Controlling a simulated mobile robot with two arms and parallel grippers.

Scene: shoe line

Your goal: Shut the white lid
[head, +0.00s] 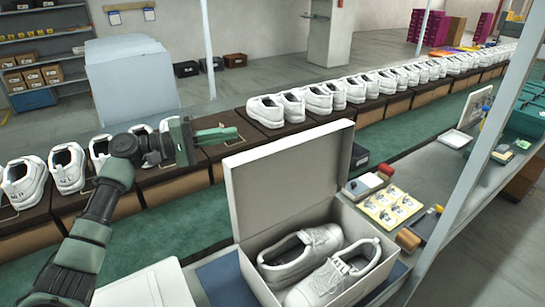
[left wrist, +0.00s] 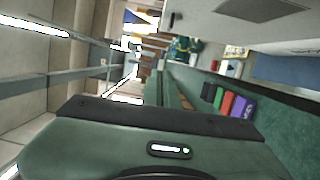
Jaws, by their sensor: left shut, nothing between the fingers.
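The white lid (head: 288,178) stands upright, open, along the back edge of a white shoe box (head: 372,282). A pair of white shoes (head: 290,257) lies in the box. My left gripper (head: 232,134) is shut and empty. In the head view it is up and left of the lid's top left corner, over the line of shoes behind the box, and looks apart from the lid. Its green body (left wrist: 160,148) fills the bottom of the left wrist view. I cannot tell whether the lid shows in that view. My right gripper is not in view.
Behind the box runs a conveyor of white shoes (head: 265,111). Right of the box, the bench holds a sticker sheet (head: 392,208), a brown roll (head: 408,239) and small tools. A grey post (head: 470,170) rises at the right. A white sheet (head: 145,288) lies at the front left.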

